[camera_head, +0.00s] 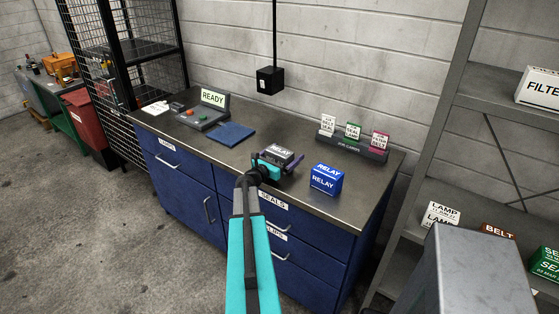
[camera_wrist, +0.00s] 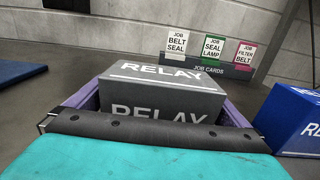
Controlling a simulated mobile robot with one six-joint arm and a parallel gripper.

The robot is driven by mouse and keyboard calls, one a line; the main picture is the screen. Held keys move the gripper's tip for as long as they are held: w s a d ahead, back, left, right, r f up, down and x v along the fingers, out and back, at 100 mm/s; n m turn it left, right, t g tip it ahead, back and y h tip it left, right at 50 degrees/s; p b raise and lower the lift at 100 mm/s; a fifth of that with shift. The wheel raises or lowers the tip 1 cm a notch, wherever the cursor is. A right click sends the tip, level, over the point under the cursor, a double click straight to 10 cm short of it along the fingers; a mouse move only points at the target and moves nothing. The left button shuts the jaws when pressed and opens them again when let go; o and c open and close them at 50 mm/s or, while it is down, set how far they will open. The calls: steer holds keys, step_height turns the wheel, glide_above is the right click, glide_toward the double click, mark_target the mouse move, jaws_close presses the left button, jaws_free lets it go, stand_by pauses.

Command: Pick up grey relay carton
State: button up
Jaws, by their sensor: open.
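The grey relay carton (camera_head: 280,151) stands on the dark bench top, with white RELAY lettering on its top and front. In the wrist view the carton (camera_wrist: 160,90) fills the middle, its lower front hidden by the gripper's dark bar. My gripper (camera_head: 278,162) is low over the bench at the carton's near side. It is open, with a purple finger on each side of the carton in the wrist view (camera_wrist: 160,105). I cannot tell whether either finger touches the carton.
A blue relay carton (camera_head: 327,180) stands close on the right. A job-card holder (camera_head: 350,147) is behind, against the wall side. A blue mat (camera_head: 231,134) and a control box with a READY sign (camera_head: 203,115) are to the left. Shelves (camera_head: 470,120) stand at right.

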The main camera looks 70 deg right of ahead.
steer(key=c, duration=1)
steer(key=shift+r, duration=0.1)
steer(key=shift+r+b, duration=0.75)
steer(key=shift+r, duration=0.3)
steer(key=b+v, duration=0.2)
steer(key=v, duration=0.4)
steer(key=r+b+v, duration=0.1)
steer(key=b+v, duration=0.1)
steer(key=v, duration=0.4)
steer(key=b+v, duration=0.2)
steer(key=v, duration=0.4)
steer(key=shift+r, duration=0.2)
